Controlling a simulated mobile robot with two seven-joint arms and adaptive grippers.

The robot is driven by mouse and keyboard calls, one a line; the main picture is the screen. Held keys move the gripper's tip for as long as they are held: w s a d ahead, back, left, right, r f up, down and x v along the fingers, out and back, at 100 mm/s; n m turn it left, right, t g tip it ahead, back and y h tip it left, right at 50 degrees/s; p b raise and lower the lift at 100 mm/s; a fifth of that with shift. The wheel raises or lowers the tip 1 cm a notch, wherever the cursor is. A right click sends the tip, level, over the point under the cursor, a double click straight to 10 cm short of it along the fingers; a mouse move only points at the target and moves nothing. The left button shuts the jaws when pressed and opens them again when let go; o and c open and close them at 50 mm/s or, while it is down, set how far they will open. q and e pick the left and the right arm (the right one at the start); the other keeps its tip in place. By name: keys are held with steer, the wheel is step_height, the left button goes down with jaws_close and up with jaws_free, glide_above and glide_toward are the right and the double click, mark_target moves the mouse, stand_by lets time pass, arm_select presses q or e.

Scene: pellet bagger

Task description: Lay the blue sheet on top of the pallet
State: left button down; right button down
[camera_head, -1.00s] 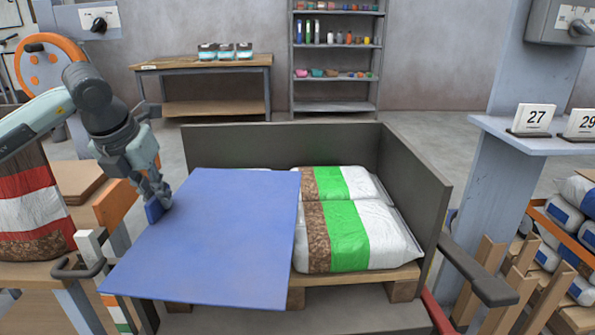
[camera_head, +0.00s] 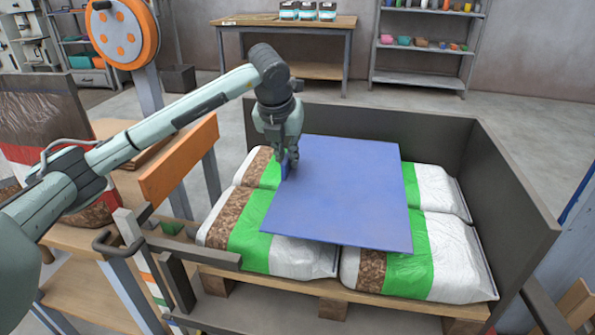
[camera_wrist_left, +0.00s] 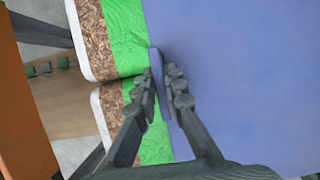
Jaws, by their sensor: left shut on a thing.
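The blue sheet (camera_head: 345,195) is flat and lies over the middle of the pellet bags, or just above them; I cannot tell if it rests on them. Green, white and brown bags (camera_head: 440,250) stick out around it on the wooden pallet (camera_head: 335,296). My left gripper (camera_head: 287,172) is shut on the sheet's raised blue tab at its left edge. In the left wrist view the fingers (camera_wrist_left: 161,88) close around that tab, with the sheet (camera_wrist_left: 240,70) to the right and bags (camera_wrist_left: 118,50) to the left. My right gripper is not in view.
Dark panels (camera_head: 515,200) stand behind and to the right of the pallet. An orange board (camera_head: 178,160) and a wooden table with a brown, red and white bag (camera_head: 45,115) are at the left. A bench (camera_head: 290,45) and a shelf (camera_head: 425,55) stand at the back.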

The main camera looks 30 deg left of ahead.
mark_target(294, 170)
arm_select(q)
steer(key=shift+w+d+f, duration=0.45)
steer(key=shift+w+d, duration=0.05)
steer(key=shift+w, duration=0.2)
step_height(294, 170, down, 4)
steer(key=shift+f, duration=0.1)
steer(key=c, duration=1.6)
jaws_free()
steer(key=v, duration=1.2)
steer(key=shift+s, duration=0.1)
steer(key=shift+d, duration=0.1)
